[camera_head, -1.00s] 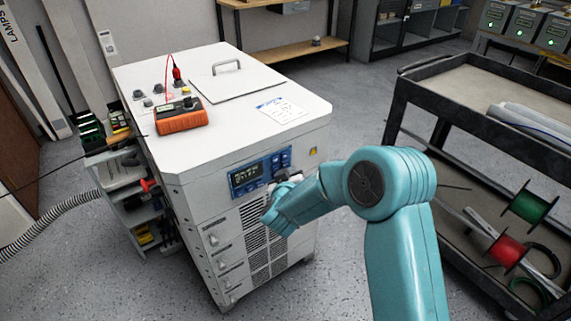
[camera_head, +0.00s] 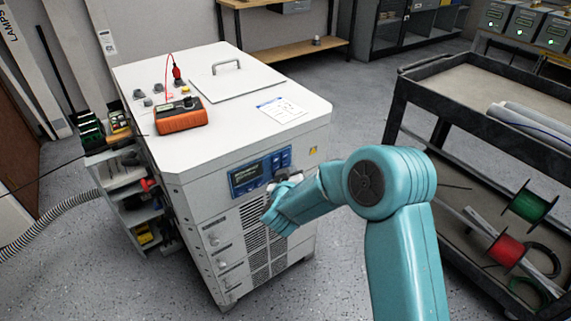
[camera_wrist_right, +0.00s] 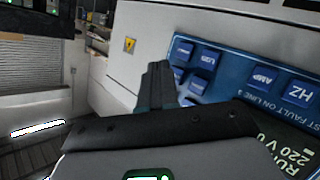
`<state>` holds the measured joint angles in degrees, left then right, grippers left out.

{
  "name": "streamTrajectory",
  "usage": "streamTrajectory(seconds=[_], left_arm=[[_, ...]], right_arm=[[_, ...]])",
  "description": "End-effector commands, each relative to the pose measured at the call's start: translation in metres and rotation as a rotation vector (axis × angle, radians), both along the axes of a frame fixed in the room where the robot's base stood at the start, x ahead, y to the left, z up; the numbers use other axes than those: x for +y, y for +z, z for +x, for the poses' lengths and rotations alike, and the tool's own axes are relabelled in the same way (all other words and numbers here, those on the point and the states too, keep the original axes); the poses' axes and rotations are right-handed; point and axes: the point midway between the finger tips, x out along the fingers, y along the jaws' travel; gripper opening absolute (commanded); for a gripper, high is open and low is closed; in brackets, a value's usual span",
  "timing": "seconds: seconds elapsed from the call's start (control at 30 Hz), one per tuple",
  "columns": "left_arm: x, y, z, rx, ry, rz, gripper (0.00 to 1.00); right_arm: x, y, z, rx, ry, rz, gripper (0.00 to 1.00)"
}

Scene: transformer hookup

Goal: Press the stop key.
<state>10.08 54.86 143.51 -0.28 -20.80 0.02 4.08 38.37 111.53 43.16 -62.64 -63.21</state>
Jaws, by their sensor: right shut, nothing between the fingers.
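The blue control panel (camera_head: 245,179) is on the upper front of the white cabinet, with a lit display and blue keys. In the right wrist view the keys include one marked HZ (camera_wrist_right: 299,93) and one marked AMP (camera_wrist_right: 263,78). My right gripper (camera_wrist_right: 158,75) is shut and empty, its fingertips at the panel's key rows. They partly cover a key (camera_wrist_right: 198,84) beside them; I cannot tell whether they touch it. No key's label reads clearly as stop. In the head view my right gripper (camera_head: 287,183) hides the panel's lower right. My left gripper is not in view.
An orange meter (camera_head: 181,116) and a paper sheet (camera_head: 281,111) lie on the cabinet top (camera_head: 215,135). A dark cart (camera_head: 480,85) with cable reels stands at the right. A shelf rack (camera_head: 122,190) adjoins the cabinet's left side. Floor is open between cabinet and cart.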

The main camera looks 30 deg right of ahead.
Motion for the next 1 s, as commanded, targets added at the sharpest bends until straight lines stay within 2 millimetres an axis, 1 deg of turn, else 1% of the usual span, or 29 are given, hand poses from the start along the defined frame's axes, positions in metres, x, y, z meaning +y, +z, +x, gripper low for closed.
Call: streamTrajectory(seconds=[0.7,1.0], left_arm=[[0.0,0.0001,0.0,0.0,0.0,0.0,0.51],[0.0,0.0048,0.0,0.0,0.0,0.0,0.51]], right_arm=[[0.0,0.0,0.0,0.0,0.0,0.0,0.0],[0.0008,0.0003,0.0081,0.001,0.0,0.0,0.0]])
